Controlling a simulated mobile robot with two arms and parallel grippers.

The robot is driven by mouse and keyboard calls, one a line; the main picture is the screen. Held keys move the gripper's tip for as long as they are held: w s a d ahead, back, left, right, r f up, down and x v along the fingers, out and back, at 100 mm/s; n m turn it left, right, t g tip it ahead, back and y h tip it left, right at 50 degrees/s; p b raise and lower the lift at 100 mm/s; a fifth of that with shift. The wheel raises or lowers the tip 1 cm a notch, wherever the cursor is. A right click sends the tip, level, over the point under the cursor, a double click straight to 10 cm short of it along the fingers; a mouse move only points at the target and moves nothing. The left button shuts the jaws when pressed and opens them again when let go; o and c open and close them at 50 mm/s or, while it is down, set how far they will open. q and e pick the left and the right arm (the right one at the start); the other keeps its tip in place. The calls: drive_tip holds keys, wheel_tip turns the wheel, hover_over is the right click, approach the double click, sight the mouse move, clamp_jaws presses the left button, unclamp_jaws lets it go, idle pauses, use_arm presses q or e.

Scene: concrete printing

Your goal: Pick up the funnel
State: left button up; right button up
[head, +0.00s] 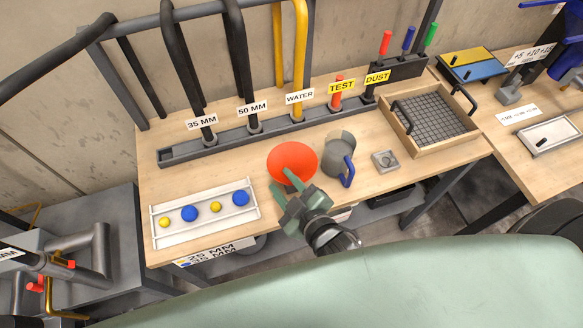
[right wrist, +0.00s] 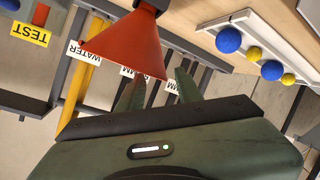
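The funnel (head: 292,160) is orange-red and stands on the wooden bench with its wide mouth up, left of a grey jug. In the right wrist view the funnel (right wrist: 122,50) is a cone with its wide rim towards my fingers; a small grey part shows at its narrow end. My right gripper (head: 286,182) is at the funnel's near edge, one finger overlapping the red disc. In the right wrist view the right gripper (right wrist: 158,88) has its green fingers apart, close to the rim; one tip is partly hidden. I cannot tell whether they touch it. My left gripper is not seen.
The grey jug (head: 339,160) with a blue handle stands close right of the funnel. A white tray (head: 178,234) with blue and yellow balls lies left. Behind runs a dark rack (head: 180,153) with labelled pipes. A wooden sieve box (head: 462,136) stands right.

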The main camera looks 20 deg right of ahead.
sight(273, 169)
drive_tip(key=p+x, duration=0.1)
drive_tip(key=x, duration=0.3)
drive_tip(key=shift+w+f, duration=0.1)
drive_tip(key=shift+d, duration=0.1)
clamp_jaws()
